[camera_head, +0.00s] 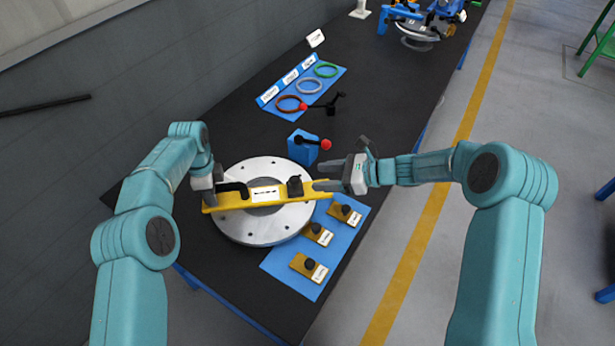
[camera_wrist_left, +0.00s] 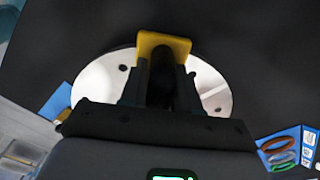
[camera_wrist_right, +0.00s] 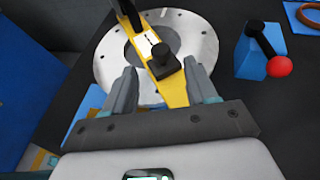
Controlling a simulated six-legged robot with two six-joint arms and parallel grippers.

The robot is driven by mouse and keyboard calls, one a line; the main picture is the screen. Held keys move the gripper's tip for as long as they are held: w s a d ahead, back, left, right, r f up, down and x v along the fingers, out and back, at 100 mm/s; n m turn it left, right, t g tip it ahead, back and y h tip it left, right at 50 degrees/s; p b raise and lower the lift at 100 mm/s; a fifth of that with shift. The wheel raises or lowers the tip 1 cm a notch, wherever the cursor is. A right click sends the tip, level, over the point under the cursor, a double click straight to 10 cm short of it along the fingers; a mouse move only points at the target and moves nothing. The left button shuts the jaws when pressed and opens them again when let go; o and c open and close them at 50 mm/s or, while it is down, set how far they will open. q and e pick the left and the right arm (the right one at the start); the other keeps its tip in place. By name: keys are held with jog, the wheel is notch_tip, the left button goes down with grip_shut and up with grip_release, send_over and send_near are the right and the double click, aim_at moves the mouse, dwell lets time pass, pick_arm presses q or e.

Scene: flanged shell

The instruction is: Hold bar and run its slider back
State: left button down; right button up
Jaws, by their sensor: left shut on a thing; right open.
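A yellow bar (camera_head: 228,203) lies across the round silver flanged disc (camera_head: 250,231), with a white label in its middle. It also shows in the right wrist view (camera_wrist_right: 172,92). A black slider block (camera_head: 295,186) sits on the bar near its right end, and shows closer in the right wrist view (camera_wrist_right: 164,62). My left gripper (camera_head: 217,187) is shut on the black handle at the bar's left end; in the left wrist view (camera_wrist_left: 162,85) its fingers flank that handle. My right gripper (camera_head: 328,174) is open at the bar's right end, its fingers apart on either side, short of the slider.
A blue block with a red-knobbed lever (camera_head: 304,148) stands just behind the right gripper. A blue mat (camera_head: 290,275) with several yellow, black-knobbed pieces lies at the front right. Coloured rings (camera_head: 309,86) lie on a blue board farther back.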

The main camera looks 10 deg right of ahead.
dwell(0.3)
pick_arm(q)
jog(key=c, duration=0.7)
grip_release()
jog(key=shift+c, duration=0.2)
jog(key=shift+r, duration=0.15)
